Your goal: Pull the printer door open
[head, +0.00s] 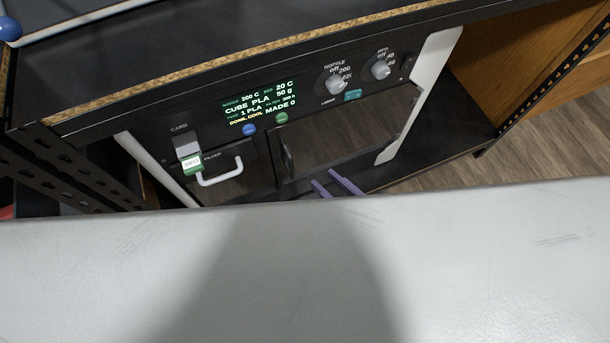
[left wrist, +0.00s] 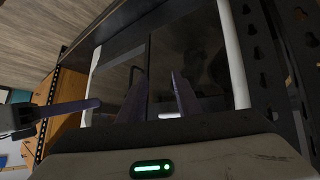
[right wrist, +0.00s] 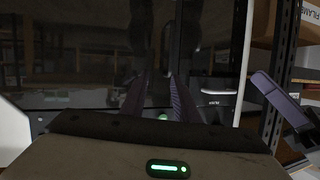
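The black printer (head: 330,75) stands in the shelf. Its dark glossy door (head: 345,130) is at the lower right of the front and looks shut. A dark upright door handle (head: 287,157) is at the door's left edge; it also shows in the left wrist view (left wrist: 130,78). My right gripper (head: 332,187) is open, its two purple fingers apart just below the door in the head view; they point at the front in the right wrist view (right wrist: 158,92). My left gripper (left wrist: 160,95) is open with nothing seen between its fingers. The head view does not show it.
Left of the door is a filter drawer with a white handle (head: 221,176). A card (head: 190,157) hangs above it. Knobs (head: 337,84) and a lit screen (head: 258,103) are higher up. Pale printer posts (head: 420,90) and black perforated shelf uprights (head: 65,165) flank the front.

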